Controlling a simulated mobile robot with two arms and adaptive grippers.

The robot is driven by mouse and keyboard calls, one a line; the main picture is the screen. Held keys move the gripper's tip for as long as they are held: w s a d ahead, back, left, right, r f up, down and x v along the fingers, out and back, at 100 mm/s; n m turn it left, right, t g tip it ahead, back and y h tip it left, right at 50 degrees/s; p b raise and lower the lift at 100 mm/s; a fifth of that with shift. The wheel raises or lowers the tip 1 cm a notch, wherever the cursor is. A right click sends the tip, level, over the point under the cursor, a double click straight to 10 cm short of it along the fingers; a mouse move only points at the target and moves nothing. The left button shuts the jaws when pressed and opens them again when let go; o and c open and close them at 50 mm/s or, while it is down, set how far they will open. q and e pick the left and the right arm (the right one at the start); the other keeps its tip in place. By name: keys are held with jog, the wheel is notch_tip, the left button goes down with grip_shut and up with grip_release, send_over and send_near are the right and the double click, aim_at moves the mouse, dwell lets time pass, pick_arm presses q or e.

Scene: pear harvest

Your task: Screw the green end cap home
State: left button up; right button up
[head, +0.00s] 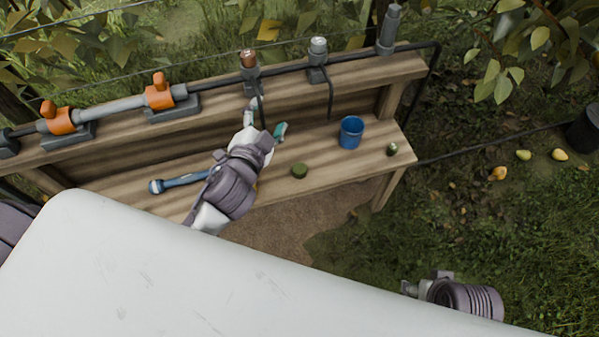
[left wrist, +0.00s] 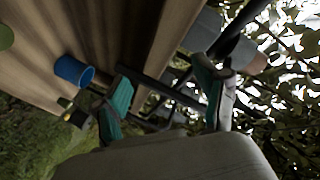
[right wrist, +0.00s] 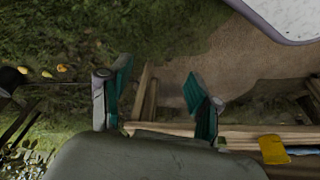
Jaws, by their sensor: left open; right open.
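A dark green round cap (head: 300,171), which I take for the green end cap, lies on the lower bench board in the head view. A green piece also shows at the left edge of the left wrist view (left wrist: 5,37). My left gripper (head: 265,122) is open and empty, above and left of the cap, below the upright fittings. Its teal finger pads stand apart in the left wrist view (left wrist: 166,100). My right gripper (head: 409,288) is off the bench at lower right. Its pads are spread with nothing between them in the right wrist view (right wrist: 160,100).
A fitting with a brown top (head: 249,60) and one with a silver top (head: 318,47) stand on the upper board. A blue cup (head: 350,133), a small greenish piece (head: 392,149) and a blue-handled tool (head: 178,182) rest on the lower board. Orange valves (head: 58,119) sit left.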

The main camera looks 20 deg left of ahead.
pick_arm(q)
jog(key=w+d+r+m+t+h, duration=0.2)
jog(key=d+r+m+t+h, duration=0.1)
jog(key=d+r+m+h, duration=0.6)
jog(key=s+d+m+g+h+b, duration=0.3)
jog(key=d+m+g+h, duration=0.5)
jog(key=m, duration=0.9)
notch_tip(320, 180, down, 11)
jog(key=s+a+m+g+y, duration=0.1)
jog(key=s+m+g+y, duration=0.1)
jog(key=m+g+y, duration=0.4)
jog(key=w+a+f+m+g+y, duration=0.1)
jog(key=a+f+m+y, duration=0.1)
jog(key=a, duration=0.5)
jog(key=a+f+m+y, duration=0.2)
jog(key=a+f+y, duration=0.3)
jog(key=a, duration=0.2)
jog(key=shift+w+f+g, duration=0.35)
jog(key=shift+w+g, duration=0.05)
pick_arm(e)
jog(key=shift+s+d+r, duration=0.1)
jog(key=shift+s+r, duration=0.45)
jog(key=shift+r, duration=0.3)
